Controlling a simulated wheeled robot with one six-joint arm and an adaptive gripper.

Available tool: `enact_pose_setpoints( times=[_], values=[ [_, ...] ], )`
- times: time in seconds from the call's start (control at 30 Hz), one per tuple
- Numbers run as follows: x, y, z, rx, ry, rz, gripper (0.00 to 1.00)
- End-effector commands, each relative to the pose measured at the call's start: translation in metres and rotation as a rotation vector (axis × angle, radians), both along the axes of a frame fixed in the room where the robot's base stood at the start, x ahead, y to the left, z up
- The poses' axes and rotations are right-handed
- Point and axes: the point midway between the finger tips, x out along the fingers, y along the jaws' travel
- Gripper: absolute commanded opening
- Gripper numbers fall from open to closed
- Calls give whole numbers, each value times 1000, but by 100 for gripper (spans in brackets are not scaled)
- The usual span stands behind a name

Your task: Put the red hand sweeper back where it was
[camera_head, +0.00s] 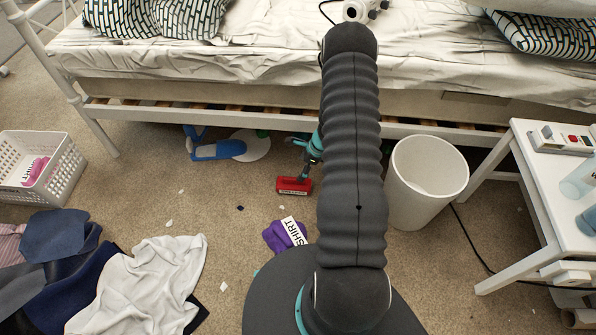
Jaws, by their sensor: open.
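The red hand sweeper (294,186) lies on the carpet in front of the bed, left of my arm. My gripper (306,168), with teal and dark parts, reaches down just behind and above the sweeper's red body. It is open. My arm hides part of the gripper, and its fingertips are too small to tell whether they touch the sweeper.
A white bin (427,180) stands right of my arm, beside a white table (540,200). A blue object (218,150) and a white disc (252,145) lie by the bed (250,112).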

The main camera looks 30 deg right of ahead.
Motion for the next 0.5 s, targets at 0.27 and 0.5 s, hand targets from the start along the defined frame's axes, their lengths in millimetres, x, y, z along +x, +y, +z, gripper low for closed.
enact_pose_setpoints(
  times=[0.27, 0.5],
  values=[
    [16, 13, 63, -38, -70, 144, 93],
    [26, 52, 176, -123, -198, 453, 93]
  ],
)
